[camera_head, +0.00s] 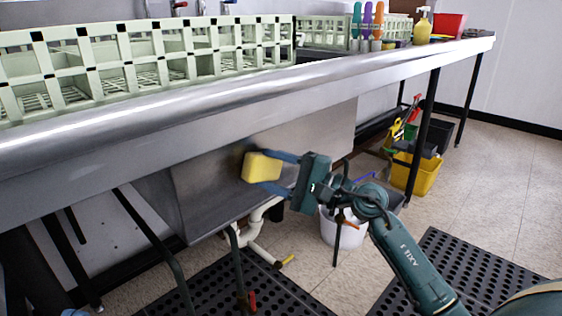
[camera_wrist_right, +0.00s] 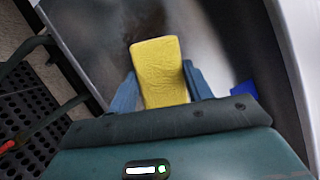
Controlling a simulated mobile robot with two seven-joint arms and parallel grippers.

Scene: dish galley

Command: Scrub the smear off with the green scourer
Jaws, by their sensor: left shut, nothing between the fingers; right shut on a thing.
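My right gripper (camera_head: 272,173) is shut on a yellow sponge block (camera_head: 262,167), in front of the steel panel under the counter. In the right wrist view the block (camera_wrist_right: 160,72) stands between the two blue fingers (camera_wrist_right: 162,92); only yellow faces show, and no green side is visible. A blurred dark brownish patch (camera_wrist_right: 212,30) shows on the steel beyond the block; I cannot tell whether the block touches the steel. Of my left gripper (camera_head: 75,312), only a small blue tip shows at the bottom left edge; it appears shut and empty.
Green dish racks (camera_head: 150,62) stand on the steel counter (camera_head: 200,105) above. White drain pipes (camera_head: 256,228) and a white bucket (camera_head: 343,232) are below. A yellow mop bucket (camera_head: 415,172) stands further right. Black perforated mats (camera_head: 440,265) lie on the floor. A blue patch (camera_wrist_right: 243,89) shows right of the gripper.

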